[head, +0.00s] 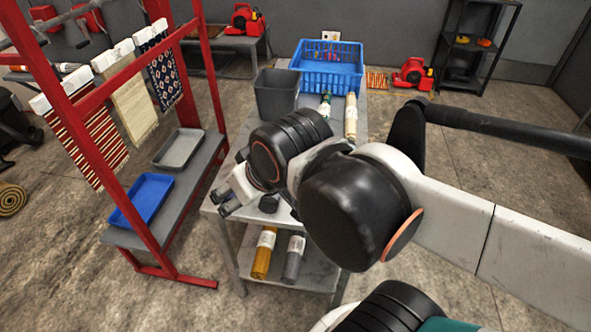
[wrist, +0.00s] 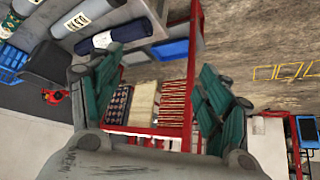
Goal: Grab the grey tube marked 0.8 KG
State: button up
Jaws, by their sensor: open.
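A grey tube (wrist: 88,13) with a white label lies at the upper left of the wrist view; its print is too small to read surely. A dark blue tube (wrist: 110,37) with a white label lies beside it. In the head view another grey tube (head: 293,260) with a pale label lies on the table's lower shelf, right of a yellow tube (head: 263,254). Its mark is unreadable. My gripper (head: 227,203) is open and empty above the table's left edge. In the wrist view its teal pads (wrist: 160,100) stand wide apart, with no tube between them.
The table (head: 222,212) also carries a dark bin (head: 276,97), a blue basket (head: 325,79) and a beige tube (head: 351,116). My arm hides part of its top. A red rack (head: 205,65) with hanging rugs and trays stands close on the left.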

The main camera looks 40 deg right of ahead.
jog(key=w+d+r+m+g+p, duration=0.1)
jog(key=w+d+r+p, duration=0.2)
jog(key=w, duration=0.5)
jog(key=w+d+r+m+g+p, duration=0.15)
jog(key=w+d, duration=0.25)
jog(key=w, duration=0.5)
jog(key=s+d+f+m+g+p, duration=0.15)
jog(key=d+f+m, duration=0.25)
jog(key=d+f, duration=0.6)
jog(key=s+d+f+m+g+p, duration=0.1)
jog(key=d+f+m+g+p, duration=0.2)
jog(key=d+f, duration=0.75)
jog(key=shift+m, duration=0.35)
jog(key=d+f+b, duration=0.4)
jog(key=shift+s, duration=0.1)
jog(key=shift+s+f+b, duration=0.1)
jog(key=shift+f+b, duration=1.4)
jog(key=shift+f, duration=1.75)
jog(key=shift+r, duration=0.1)
jog(key=shift+c, duration=0.5)
